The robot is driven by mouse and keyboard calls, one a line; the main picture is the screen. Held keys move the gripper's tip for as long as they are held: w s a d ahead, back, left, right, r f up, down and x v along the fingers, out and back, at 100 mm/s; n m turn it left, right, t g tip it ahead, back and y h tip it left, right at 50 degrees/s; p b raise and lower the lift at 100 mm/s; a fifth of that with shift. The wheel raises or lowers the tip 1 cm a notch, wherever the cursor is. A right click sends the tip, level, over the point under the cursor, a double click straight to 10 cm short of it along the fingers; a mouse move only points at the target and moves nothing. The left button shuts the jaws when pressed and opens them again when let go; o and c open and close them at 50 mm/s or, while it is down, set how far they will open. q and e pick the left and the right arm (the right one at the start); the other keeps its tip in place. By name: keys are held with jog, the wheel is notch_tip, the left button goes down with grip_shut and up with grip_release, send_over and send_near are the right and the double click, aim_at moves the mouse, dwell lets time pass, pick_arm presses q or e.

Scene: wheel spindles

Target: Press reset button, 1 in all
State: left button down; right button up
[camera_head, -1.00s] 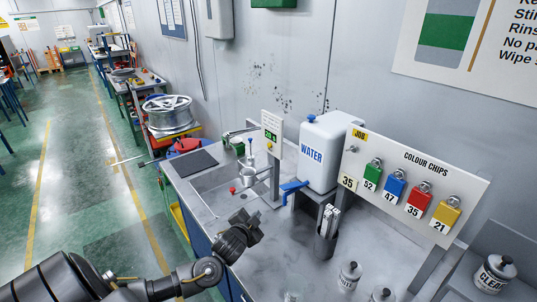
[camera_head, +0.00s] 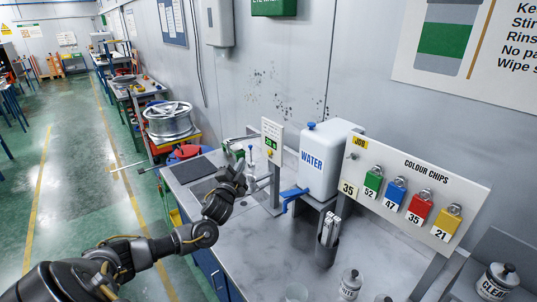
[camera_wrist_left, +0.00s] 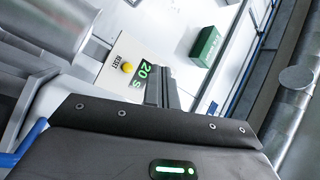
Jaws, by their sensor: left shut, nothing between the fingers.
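The yellow reset button (camera_wrist_left: 127,67) sits on a pale upright panel below a green display reading 20 s in the left wrist view. In the head view the panel (camera_head: 272,134) stands at the back of the bench, with the small yellow button (camera_head: 269,154) low on it. My left gripper (camera_head: 239,168) is shut and empty, left of the panel and slightly below the button in the picture. In the left wrist view its closed fingers (camera_wrist_left: 161,88) point toward the panel, beside the display and apart from the button. My right gripper is not in view.
A white water container (camera_head: 325,160) with a blue tap (camera_head: 290,196) stands right of the panel. The colour chips board (camera_head: 415,185) is further right. Lidded jars (camera_head: 349,284) stand at the front. A metal wheel (camera_head: 168,120) rests behind left.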

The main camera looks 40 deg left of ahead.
aim_at(270, 152)
pick_arm(q)
jog(key=w+b, duration=0.1)
jog(key=w, duration=0.1)
jog(key=w+d+b, duration=0.1)
jog(key=w, duration=0.1)
jog(key=w+d+b, duration=0.1)
jog(key=w, duration=0.1)
jog(key=shift+f, duration=0.2)
jog(key=shift+w+d+r+b, duration=0.15)
jog(key=shift+w+b, duration=0.1)
jog(key=shift+w, duration=0.3)
jog(key=shift+w+d+b, duration=0.1)
jog(key=shift+w+b, duration=0.1)
jog(key=shift+w, duration=0.35)
dwell(1.0)
jog(key=shift+w+d, duration=0.15)
jog(key=shift+w, duration=0.25)
jog(key=shift+w+d+b, duration=0.1)
jog(key=shift+w+b, duration=0.3)
dwell(0.6)
jog(key=shift+s, duration=0.15)
jog(key=shift+s+a+p, duration=0.2)
jog(key=shift+s+p, duration=0.35)
jog(key=shift+s, duration=0.15)
